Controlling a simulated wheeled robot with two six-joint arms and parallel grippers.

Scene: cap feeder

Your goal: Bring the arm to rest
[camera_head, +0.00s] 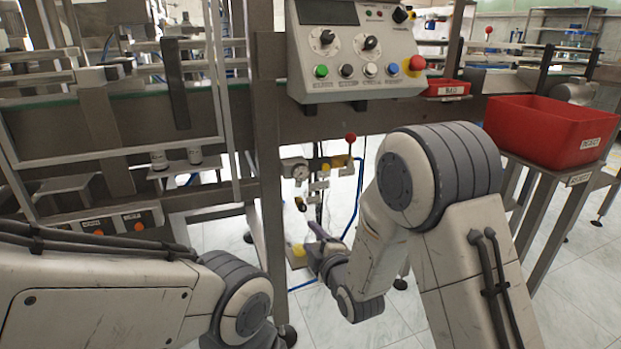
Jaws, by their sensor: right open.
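My right arm comes in from the lower right and bends down toward the middle. Its right gripper (315,243) is small in the view, in front of the machine's lower frame, with its jaws open and nothing seen between them. A valve assembly with a round gauge and a red-knobbed lever (349,138) is just above and behind it. My left arm comes in from the lower left. Its gripper is out of view below the picture.
A control box (353,60) with knobs and coloured buttons sits on the machine's metal frame (269,130). A large red bin (548,125) stands on a stand at the right, and a small red tray (447,90) is near the box. Blue hoses hang near my right gripper.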

